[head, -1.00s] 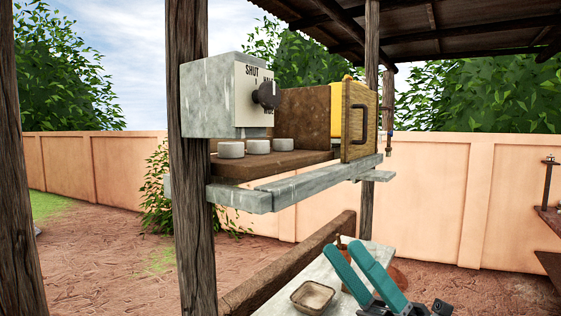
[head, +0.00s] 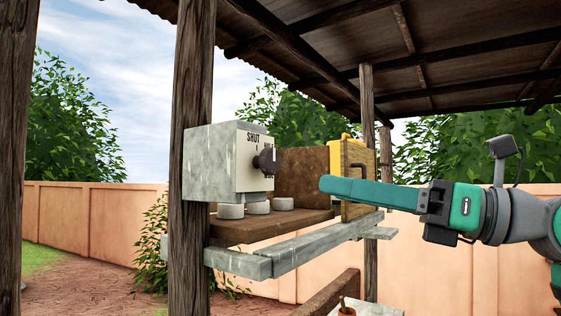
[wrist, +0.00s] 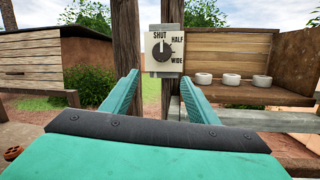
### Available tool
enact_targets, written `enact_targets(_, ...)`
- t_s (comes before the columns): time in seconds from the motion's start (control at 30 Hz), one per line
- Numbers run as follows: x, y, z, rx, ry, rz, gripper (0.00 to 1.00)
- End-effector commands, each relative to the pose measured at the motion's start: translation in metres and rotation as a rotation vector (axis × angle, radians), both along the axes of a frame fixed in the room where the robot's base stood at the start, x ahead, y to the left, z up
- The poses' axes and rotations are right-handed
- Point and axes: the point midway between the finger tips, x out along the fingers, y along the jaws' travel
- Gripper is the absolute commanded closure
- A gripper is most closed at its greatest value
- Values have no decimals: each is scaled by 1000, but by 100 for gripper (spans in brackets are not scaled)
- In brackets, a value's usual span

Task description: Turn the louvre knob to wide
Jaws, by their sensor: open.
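The louvre knob (head: 265,160) is a dark round knob on the white face of a grey box (head: 208,160) fixed to a wooden post. In the wrist view the knob (wrist: 163,50) has SHUT above it, HALF at upper right and WIDE at lower right. Its pale mark appears to point up toward SHUT. My gripper (head: 324,187) has teal fingers and is to the right of the knob, a little lower in the picture, and apart from it. In the wrist view my gripper (wrist: 160,79) is open and empty, with the knob beyond and above the fingertips.
A brown shelf (head: 240,230) under the box holds several white pots (head: 257,207). A yellow-edged wooden door (head: 358,165) with a dark handle stands behind the fingers in the head view. A wooden post (head: 190,270) stands beside the box. Open air lies between gripper and knob.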

Motion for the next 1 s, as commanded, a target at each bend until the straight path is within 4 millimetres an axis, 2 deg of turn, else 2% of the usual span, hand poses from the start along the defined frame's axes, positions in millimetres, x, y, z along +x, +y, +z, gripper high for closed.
enact_targets(0.1, -5, 5, 21, -96, -18, -65, 46)
enact_targets(0.3, -9, 9, 41, -194, -32, -136, 46)
enact_targets(0.57, -5, 17, 46, -224, -35, -159, 46)
enact_targets(1.0, 36, 76, 47, -222, -37, -155, 46)
